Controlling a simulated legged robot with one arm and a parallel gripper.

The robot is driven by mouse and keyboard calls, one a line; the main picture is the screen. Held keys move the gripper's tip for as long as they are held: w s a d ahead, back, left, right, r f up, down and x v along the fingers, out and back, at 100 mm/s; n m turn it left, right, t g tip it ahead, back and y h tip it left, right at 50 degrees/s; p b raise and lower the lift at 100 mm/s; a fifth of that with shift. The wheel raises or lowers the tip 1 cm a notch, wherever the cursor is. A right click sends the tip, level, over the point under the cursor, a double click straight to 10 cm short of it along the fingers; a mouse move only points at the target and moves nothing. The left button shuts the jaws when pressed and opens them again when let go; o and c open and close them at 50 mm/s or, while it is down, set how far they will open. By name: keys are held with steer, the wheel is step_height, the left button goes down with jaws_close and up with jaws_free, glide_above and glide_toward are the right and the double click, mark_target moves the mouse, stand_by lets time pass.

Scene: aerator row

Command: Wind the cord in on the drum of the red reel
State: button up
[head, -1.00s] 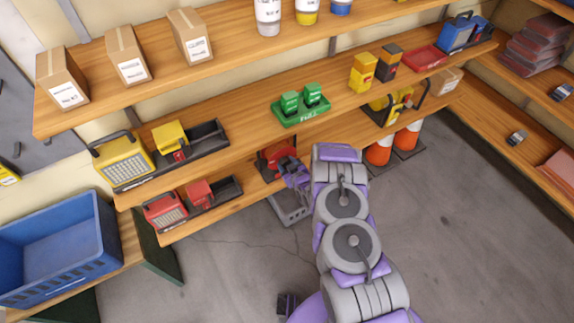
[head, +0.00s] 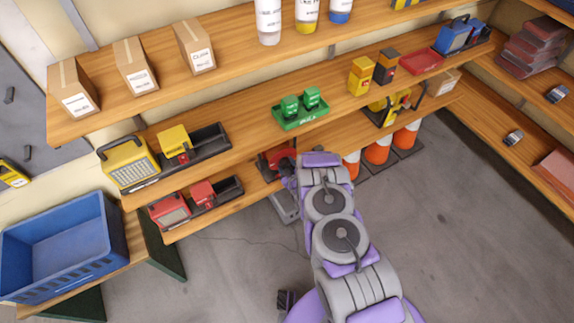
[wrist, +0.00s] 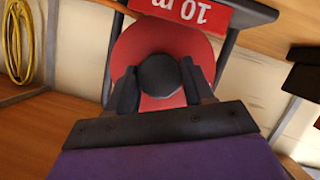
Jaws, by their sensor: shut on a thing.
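The red reel (wrist: 200,49) fills the middle of the wrist view, with a red label reading "10 m" (wrist: 190,12) on its dark frame. A dark round knob (wrist: 159,75) stands on the face of the red drum. My gripper (wrist: 160,84) is shut on this knob, one finger on each side. In the head view the reel (head: 281,156) sits on the lower shelf, partly hidden by my arm. My gripper is mostly hidden there. I cannot see the cord on the drum.
A yellow coiled cord (wrist: 16,40) hangs at the left in the wrist view. A red radio (head: 169,210) stands left of the reel on the lower shelf. Green devices in a green tray (head: 300,121) are on the shelf above. Orange-and-white cones (head: 378,152) stand to the right.

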steer(key=o, duration=1)
steer(key=shift+a, duration=0.15)
steer(key=shift+o, duration=0.2)
steer(key=shift+s+d+r, duration=0.2)
steer(key=shift+s+d, duration=0.1)
steer(key=shift+s, duration=0.1)
steer(key=p+v, duration=0.4)
steer(key=v, duration=1.2)
steer(key=shift+s, duration=0.15)
